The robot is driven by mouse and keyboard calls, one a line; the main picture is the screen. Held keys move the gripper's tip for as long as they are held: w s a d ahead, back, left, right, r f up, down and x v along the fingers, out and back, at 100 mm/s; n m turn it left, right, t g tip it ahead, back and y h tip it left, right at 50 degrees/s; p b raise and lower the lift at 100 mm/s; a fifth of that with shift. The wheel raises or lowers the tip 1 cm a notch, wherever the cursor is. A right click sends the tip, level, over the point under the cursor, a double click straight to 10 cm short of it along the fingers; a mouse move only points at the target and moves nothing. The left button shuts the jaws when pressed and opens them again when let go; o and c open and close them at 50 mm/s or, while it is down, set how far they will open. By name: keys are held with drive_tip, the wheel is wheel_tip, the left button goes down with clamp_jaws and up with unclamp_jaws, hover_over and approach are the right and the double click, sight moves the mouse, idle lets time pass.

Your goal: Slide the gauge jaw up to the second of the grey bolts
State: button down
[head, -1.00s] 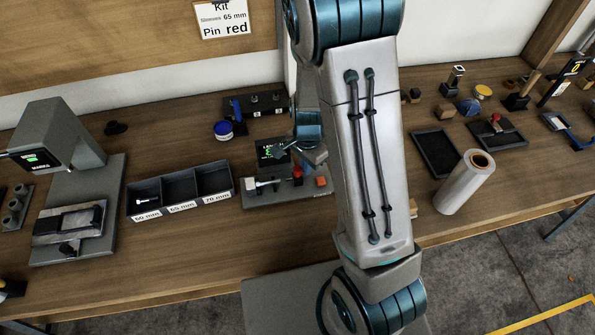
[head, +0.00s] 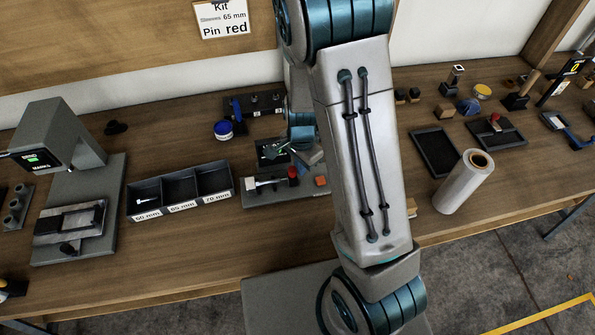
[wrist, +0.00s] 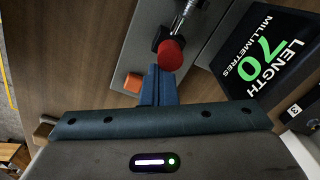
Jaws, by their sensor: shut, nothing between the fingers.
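The gauge (head: 285,196) is a grey plate on the bench with a dark screen (head: 268,150); the wrist view reads "LENGTH 70 MILLIMETRES" on the screen (wrist: 262,62). A red knob (head: 293,174) marks the gauge jaw; it is large in the wrist view (wrist: 171,55). A silver-grey bolt (head: 262,183) lies on the gauge left of the knob; part of it shows in the wrist view (wrist: 186,14). My gripper (wrist: 158,84) is shut and empty, its blue fingertips right beside the knob. I cannot tell whether they touch. In the head view my arm partly hides the gripper.
An orange button (head: 320,181) sits at the gauge's right end. A three-part bin (head: 180,188), labelled 60, 65 and 70 mm, stands left; its 60 mm compartment holds a small bright bolt (head: 146,202). A black block (head: 258,105) and blue jar (head: 223,130) stand behind.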

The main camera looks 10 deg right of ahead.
drive_tip(key=shift+d, duration=0.1)
idle(0.3)
drive_tip(key=shift+d, duration=0.5)
wheel_tip(320, 180, up, 8)
drive_tip(key=p, duration=0.6)
drive_tip(key=s+d+r+n+t+b, duration=0.1)
drive_tip(key=s+r+n+t, duration=0.1)
drive_tip(key=s+r+n, duration=0.4)
drive_tip(key=s+d+r+n+t+b, duration=0.1)
drive_tip(key=s+r+n, duration=0.5)
drive_tip(key=r, duration=0.7)
drive_tip(key=shift+s+r+t+b, duration=0.2)
drive_tip(key=shift+s+t+b, duration=0.3)
drive_tip(key=shift+s, duration=0.7)
drive_tip(key=shift+a, duration=0.1)
